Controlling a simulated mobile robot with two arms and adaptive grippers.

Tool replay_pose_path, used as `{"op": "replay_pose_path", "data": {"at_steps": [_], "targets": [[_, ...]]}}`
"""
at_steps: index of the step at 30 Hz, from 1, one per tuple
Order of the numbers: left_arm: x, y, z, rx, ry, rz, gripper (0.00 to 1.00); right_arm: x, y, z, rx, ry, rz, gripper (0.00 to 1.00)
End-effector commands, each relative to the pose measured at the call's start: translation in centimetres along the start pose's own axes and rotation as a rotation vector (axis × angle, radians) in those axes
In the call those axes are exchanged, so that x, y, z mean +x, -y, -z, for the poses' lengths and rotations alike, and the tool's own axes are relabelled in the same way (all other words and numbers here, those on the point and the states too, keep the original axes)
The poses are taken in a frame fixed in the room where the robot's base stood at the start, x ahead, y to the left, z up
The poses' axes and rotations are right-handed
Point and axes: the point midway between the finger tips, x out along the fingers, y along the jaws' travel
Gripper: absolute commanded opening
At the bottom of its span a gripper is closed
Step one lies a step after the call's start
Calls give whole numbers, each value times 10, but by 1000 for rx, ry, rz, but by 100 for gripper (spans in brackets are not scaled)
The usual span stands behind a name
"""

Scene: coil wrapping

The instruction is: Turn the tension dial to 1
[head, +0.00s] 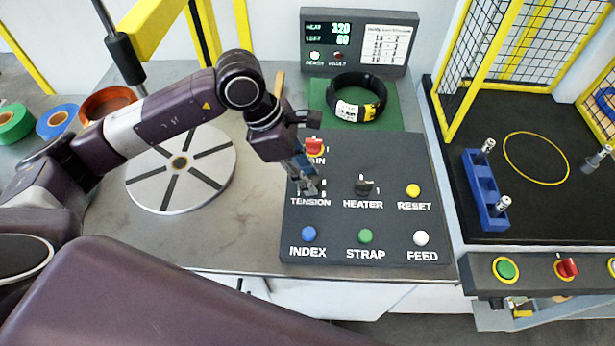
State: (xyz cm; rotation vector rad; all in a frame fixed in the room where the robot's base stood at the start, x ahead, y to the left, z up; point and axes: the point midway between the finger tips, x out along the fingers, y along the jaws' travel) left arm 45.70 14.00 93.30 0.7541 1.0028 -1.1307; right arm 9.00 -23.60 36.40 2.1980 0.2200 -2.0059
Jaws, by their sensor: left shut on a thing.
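The tension dial is on the dark control panel (387,215), just above the TENSION label (310,202). My left gripper (309,187) comes down over it and is shut on the dial. The fingers hide most of the dial and several of its numbers, so I cannot read its setting. My right gripper is not in view.
The panel also has a red main switch (314,146), a heater knob (364,187), and a yellow reset button (413,190). Blue (309,233), green (365,236) and white (421,238) buttons line its front. A black coil (356,97) lies on a green mat behind. A slotted turntable (150,178) is at left.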

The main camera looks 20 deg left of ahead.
Motion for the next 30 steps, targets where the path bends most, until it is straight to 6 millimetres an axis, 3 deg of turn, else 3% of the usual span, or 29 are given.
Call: {"op": "replay_pose_path", "data": {"at_steps": [14,15,19,30], "targets": [[-1,-1,0,-15,1,-9,1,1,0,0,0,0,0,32],[-1,-1,0,-15,1,-9,26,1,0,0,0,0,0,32],[-1,-1,0,-15,0,-9,40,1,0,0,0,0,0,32],[-5,-1,0,-14,-1,-8,42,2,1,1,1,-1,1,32]]}}
